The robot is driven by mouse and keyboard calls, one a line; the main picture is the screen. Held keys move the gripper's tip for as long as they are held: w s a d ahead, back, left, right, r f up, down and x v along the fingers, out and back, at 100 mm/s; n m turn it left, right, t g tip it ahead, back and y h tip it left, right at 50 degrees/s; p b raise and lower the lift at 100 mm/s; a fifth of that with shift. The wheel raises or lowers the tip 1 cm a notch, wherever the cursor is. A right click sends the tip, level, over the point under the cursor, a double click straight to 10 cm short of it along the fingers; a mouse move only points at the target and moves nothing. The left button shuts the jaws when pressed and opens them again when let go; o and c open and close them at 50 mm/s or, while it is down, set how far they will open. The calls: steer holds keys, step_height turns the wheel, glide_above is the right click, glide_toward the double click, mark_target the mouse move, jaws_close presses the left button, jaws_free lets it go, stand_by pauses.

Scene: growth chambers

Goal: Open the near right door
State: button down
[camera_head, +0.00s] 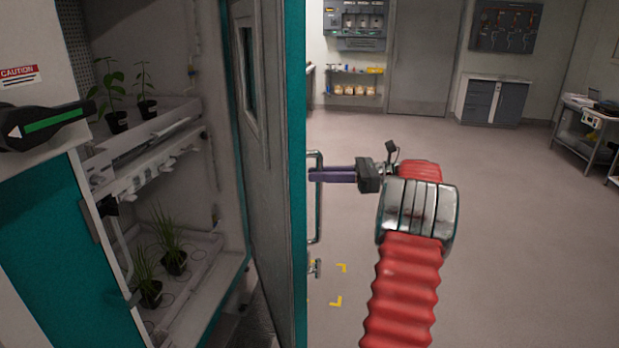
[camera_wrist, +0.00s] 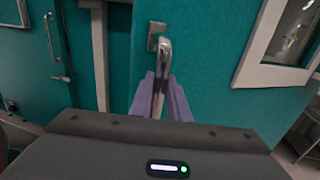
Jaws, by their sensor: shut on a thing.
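The teal door (camera_head: 297,120) stands swung open, seen nearly edge-on in the head view, with its grey windowed inner face toward the chamber interior. Its upright metal bar handle (camera_head: 318,222) is on the outer face, at the right. My gripper (camera_head: 314,174) reaches in from the right, its purple fingers shut on the handle bar. In the wrist view the handle (camera_wrist: 164,47) runs down between the two purple fingers (camera_wrist: 161,98), against the teal door face (camera_wrist: 210,50). The lower part of the bar is hidden behind my gripper body.
The open chamber holds potted plants (camera_head: 116,118) on an upper shelf and grassy pots (camera_head: 172,262) below. A black handle with a green stripe (camera_head: 50,124) juts out at left. Open floor (camera_head: 510,220) lies to the right; cabinets (camera_head: 493,102) and a side table (camera_head: 577,135) stand farther back.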

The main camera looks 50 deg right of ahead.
steer(key=shift+d+r, duration=0.15)
steer(key=shift+d, duration=0.15)
steer(key=c, duration=1.7)
jaws_free()
steer(key=shift+f+v, duration=0.2)
steer(key=shift+v, duration=3.5)
